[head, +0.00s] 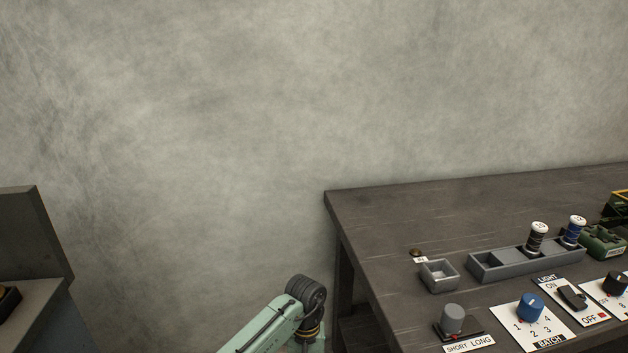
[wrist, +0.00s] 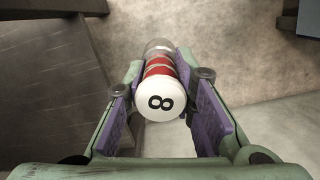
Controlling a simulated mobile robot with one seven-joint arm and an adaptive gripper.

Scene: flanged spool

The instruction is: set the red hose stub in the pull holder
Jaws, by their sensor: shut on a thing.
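In the wrist view my gripper (wrist: 159,98) is shut on the red hose stub (wrist: 160,68). The stub is a red banded cylinder with white flanged ends, and its near end bears the number 8. It lies between the purple pads, with its far end pointing away from the camera. In the head view the gripper and the stub are out of sight; only part of my arm shows at the bottom. I cannot tell which thing, if any, in view is the pull holder.
A dark bench (head: 400,215) on the right carries a small grey box (head: 439,275), a long grey tray (head: 500,266) with two white-ended spools, a green device (head: 603,242), a grey knob (head: 452,318), a blue dial (head: 530,307) and a light switch (head: 572,297). Another dark unit (head: 35,300) stands left.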

